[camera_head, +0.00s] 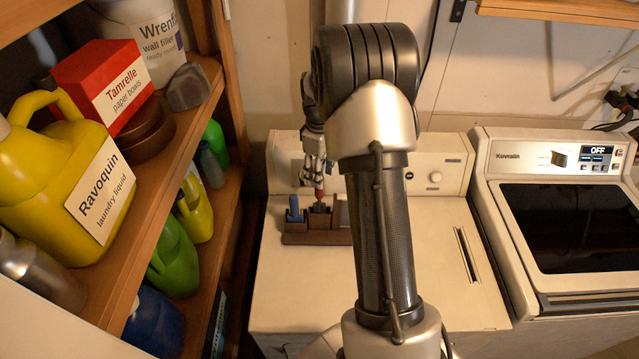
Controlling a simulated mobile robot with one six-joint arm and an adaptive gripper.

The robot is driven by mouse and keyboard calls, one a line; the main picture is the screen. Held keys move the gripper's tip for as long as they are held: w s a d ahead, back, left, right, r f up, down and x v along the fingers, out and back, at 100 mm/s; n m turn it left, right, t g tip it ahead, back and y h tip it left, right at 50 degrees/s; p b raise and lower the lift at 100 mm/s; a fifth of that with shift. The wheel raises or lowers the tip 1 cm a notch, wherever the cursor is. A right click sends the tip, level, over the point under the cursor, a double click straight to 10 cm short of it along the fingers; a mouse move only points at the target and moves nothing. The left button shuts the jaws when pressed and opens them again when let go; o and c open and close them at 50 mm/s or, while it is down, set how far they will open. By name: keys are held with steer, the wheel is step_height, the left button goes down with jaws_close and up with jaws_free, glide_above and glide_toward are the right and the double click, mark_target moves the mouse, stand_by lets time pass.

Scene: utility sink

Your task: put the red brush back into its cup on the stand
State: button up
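The red brush (319,193) is upright between the fingertips of my gripper (318,180), which look closed around its upper part. Its lower end is at or just above a dark cup in the middle of the brown stand (300,238). I cannot tell whether the end is inside the cup. A blue brush (295,210) stands upright at the left of the stand. My arm hides the right end of the stand.
The stand is on a white washer top (430,270), which is clear at the front and right. A wooden shelf (150,225) with several bottles and boxes rises close on the left. A second machine (560,230) stands on the right.

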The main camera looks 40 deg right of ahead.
step_height(320, 180, up, 5)
steer(key=s+a+r+m+t, duration=0.1)
steer(key=s+a+r, duration=0.3)
steer(key=a+r, duration=0.3)
steer(key=s+a+r+m+t, duration=0.1)
steer(key=s+a+r, duration=0.4)
steer(key=a+r, duration=0.2)
steer(key=s+a+m+t, duration=0.1)
steer(key=s+a, duration=0.4)
steer(key=s, duration=0.3)
steer(key=s+a+m+t, duration=0.1)
steer(key=s+a+m, duration=0.1)
steer(key=s+a, duration=0.3)
steer(key=s, duration=0.4)
steer(key=shift+s+a+r+t, duration=0.15)
steer(key=shift+s+r+t, duration=0.15)
steer(key=shift+r, duration=0.1)
steer(key=shift+w, duration=0.1)
